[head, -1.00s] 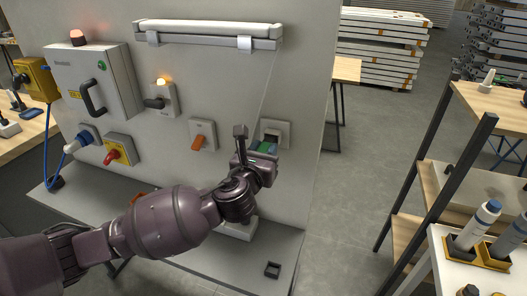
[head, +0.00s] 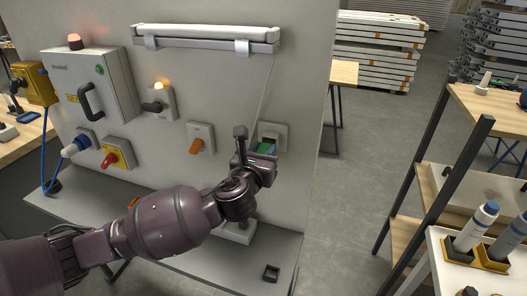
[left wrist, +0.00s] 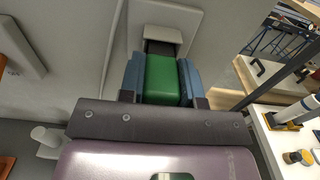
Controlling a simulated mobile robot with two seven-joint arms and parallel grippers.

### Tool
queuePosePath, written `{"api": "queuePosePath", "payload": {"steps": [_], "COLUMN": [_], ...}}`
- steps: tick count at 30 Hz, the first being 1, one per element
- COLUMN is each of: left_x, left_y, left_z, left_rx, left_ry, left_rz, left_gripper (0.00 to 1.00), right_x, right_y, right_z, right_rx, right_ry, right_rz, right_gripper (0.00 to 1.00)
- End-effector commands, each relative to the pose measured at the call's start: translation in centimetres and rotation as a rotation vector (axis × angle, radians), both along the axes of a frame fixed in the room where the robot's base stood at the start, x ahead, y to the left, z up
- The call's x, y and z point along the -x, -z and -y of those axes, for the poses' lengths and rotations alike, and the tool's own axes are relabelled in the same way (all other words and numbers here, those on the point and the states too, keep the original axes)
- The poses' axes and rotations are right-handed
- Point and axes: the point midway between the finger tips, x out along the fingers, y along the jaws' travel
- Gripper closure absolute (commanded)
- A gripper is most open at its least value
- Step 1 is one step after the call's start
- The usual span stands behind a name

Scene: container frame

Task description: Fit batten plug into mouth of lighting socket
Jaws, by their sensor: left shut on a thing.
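My left gripper (head: 262,152) is shut on the green batten plug (head: 266,147), close in front of the panel. In the left wrist view the green plug (left wrist: 162,78) sits between the blue-grey fingers, its far end toward the lighting socket. The lighting socket (head: 274,130) is a pale square plate on the panel. In the left wrist view its plate (left wrist: 190,22) has a grey projecting part just beyond the plug. I cannot tell whether the plug touches the mouth. A thin cord runs down from the white batten (head: 207,33) toward the plug. My right gripper is not in view.
An orange-handled switch (head: 200,138), a lit switch (head: 161,103), a grey box (head: 95,84) and a red-yellow switch (head: 116,153) share the panel. A small black block (head: 271,273) lies on the ledge. A cart (head: 470,262) stands right.

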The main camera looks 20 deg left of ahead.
Motion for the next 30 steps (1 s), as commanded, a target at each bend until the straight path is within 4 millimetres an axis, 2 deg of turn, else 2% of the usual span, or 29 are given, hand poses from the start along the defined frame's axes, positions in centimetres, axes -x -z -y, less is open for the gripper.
{"api": "queuePosePath", "payload": {"steps": [30], "left_x": [-0.93], "left_y": [-0.03], "left_z": [0.04], "left_rx": [0.000], "left_ry": [0.000], "left_rz": [0.001], "left_gripper": [1.00], "right_x": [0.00], "right_y": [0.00], "right_z": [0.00], "right_rx": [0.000], "right_ry": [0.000], "right_rz": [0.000], "right_gripper": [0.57]}}
